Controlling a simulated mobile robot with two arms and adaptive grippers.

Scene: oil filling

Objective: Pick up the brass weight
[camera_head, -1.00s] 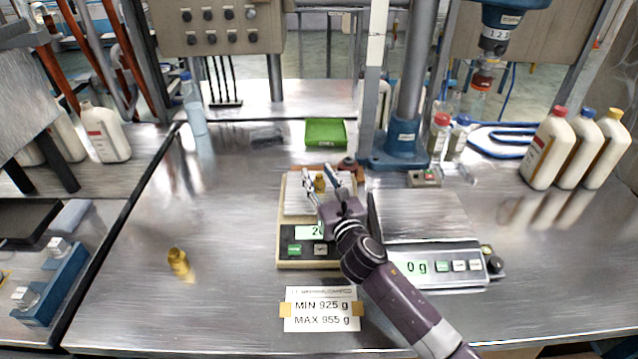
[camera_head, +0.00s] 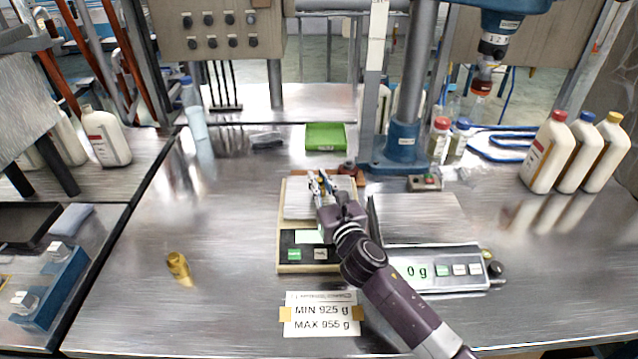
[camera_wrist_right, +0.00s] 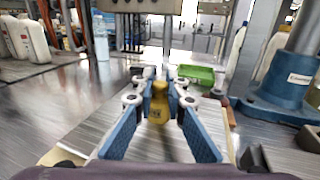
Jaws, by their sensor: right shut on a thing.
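A small brass weight (camera_wrist_right: 158,104) is between the blue-padded fingers of my right gripper (camera_wrist_right: 160,92) in the wrist view. The fingers are closed on its sides. In the head view my right gripper (camera_head: 322,180) is over the pale plate of the left scale (camera_head: 297,205) and hides most of that weight. I cannot tell whether the weight touches the plate. A second brass weight (camera_head: 178,267) stands alone on the bench to the left. My left gripper is not in view.
A second scale (camera_head: 435,268) reading 0 g is to the right of my arm. A MIN 925 g, MAX 955 g sign (camera_head: 321,314) lies in front. A green tray (camera_head: 325,137) and blue stand (camera_head: 403,145) are behind. Capped bottles (camera_head: 549,152) stand at right.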

